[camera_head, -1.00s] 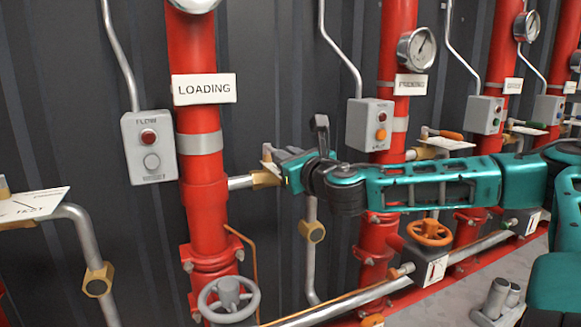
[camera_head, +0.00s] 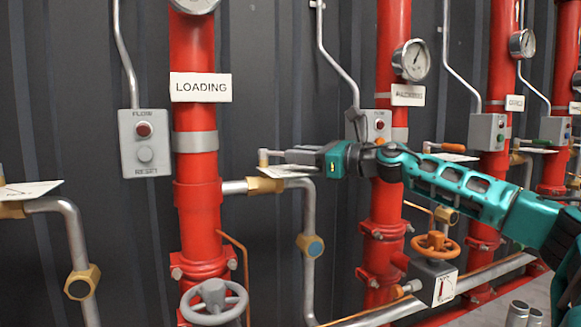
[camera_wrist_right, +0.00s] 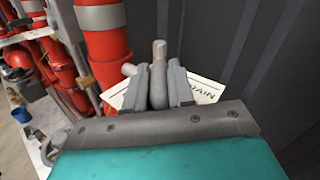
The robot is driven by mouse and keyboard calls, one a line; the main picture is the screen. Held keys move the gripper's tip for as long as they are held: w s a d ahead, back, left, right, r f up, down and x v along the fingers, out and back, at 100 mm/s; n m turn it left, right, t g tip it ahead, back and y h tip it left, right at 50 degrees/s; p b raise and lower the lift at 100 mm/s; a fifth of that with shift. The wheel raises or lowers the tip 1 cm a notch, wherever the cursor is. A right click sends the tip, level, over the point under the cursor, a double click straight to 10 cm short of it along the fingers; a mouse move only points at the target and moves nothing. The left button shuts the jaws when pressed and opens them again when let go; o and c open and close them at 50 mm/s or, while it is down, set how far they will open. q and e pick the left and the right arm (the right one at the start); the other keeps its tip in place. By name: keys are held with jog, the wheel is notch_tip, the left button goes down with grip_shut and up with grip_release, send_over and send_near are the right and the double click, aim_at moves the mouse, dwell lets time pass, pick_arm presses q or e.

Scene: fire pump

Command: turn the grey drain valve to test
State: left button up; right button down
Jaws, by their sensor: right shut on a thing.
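The grey drain valve handle (camera_head: 264,157) is on the pipe branching right from the red LOADING riser. Its brass valve body (camera_head: 265,186) sits below a white placard (camera_head: 288,171). My right gripper (camera_head: 292,156) comes from the right, above the placard, with its fingers at the handle. In the right wrist view, the two grey fingers (camera_wrist_right: 160,85) are closed on both sides of the grey handle (camera_wrist_right: 158,52), whose end sticks up past them. My left gripper is out of view.
A grey FLOW/RESET box (camera_head: 147,143) is left of the LOADING riser (camera_head: 195,125). A grey handwheel (camera_head: 214,301) is low on it. An orange handwheel (camera_head: 435,245) and a second red riser (camera_head: 388,215) stand near my right arm. Dark corrugated wall is behind.

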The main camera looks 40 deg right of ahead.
jog(key=shift+w+d+r+n+y+p, duration=0.1)
jog(key=shift+d+r+n+y+p, duration=0.25)
jog(key=shift+y+p, duration=0.4)
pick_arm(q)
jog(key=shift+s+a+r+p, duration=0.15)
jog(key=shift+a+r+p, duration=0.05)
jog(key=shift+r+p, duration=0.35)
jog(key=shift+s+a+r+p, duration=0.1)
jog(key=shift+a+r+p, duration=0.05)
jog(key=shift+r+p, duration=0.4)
pick_arm(e)
jog(key=shift+w+d+f+n+g+y, duration=0.1)
jog(key=shift+d+f+n+g+y, duration=0.05)
jog(key=shift+d+n+g+y, duration=0.2)
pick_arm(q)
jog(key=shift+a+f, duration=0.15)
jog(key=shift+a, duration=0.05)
pick_arm(e)
jog(key=shift+f, duration=0.1)
jog(key=c, duration=1)
grip_release()
jog(key=shift+a, duration=0.1)
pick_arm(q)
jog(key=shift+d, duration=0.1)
pick_arm(e)
jog(key=shift+o, duration=0.2)
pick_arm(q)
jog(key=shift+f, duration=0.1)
pick_arm(e)
jog(key=shift+f, duration=0.15)
